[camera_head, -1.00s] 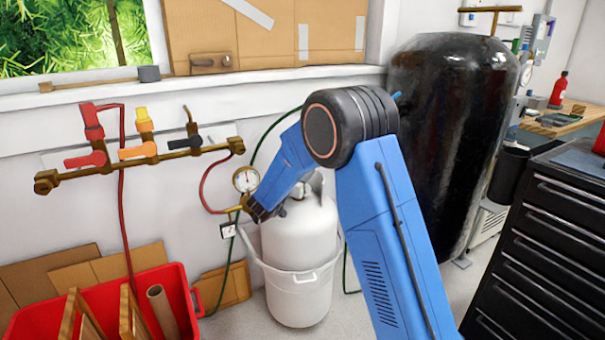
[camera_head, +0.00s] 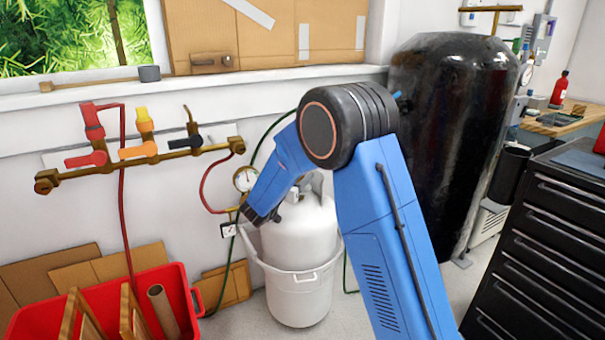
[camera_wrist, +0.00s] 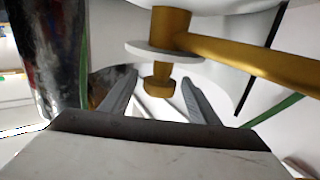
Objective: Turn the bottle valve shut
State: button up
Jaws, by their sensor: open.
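The white gas bottle (camera_head: 300,235) stands upright in a white holder by the wall, with a pressure gauge (camera_head: 246,179) beside its top. My arm reaches to the bottle's top and hides most of the valve area in the head view. In the wrist view, my gripper (camera_wrist: 152,88) is open, with its two grey fingers apart. A brass fitting (camera_wrist: 159,80) with a pale disc (camera_wrist: 165,50) around it shows at the fingertips, between them in the picture. I cannot tell whether a finger touches it. A brass pipe (camera_wrist: 250,58) runs from it to the right.
A brass manifold (camera_head: 140,162) with red, orange and black handles is on the wall at left. A red crate (camera_head: 185,290) stands below it. A large black tank (camera_head: 445,130) and a black drawer cabinet (camera_head: 550,240) are at right. Hoses run near the bottle.

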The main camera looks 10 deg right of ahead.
jog(key=v, duration=1.3)
jog(key=shift+s+a, duration=0.2)
jog(key=shift+s, duration=0.1)
jog(key=w+d+r+n+t+y, duration=0.7)
jog(key=d+t+y, duration=0.1)
jog(key=d+y, duration=0.15)
jog(key=s+d+f+n+g+y, duration=0.5)
jog(key=s+f+n+y, duration=0.2)
jog(key=s+y, duration=0.25)
jog(key=x, duration=1.7)
jog(key=shift+w+a+r+y, duration=0.25)
jog(key=shift+a+r+y, duration=0.05)
jog(key=shift+a+y, duration=0.1)
jog(key=c, duration=1)
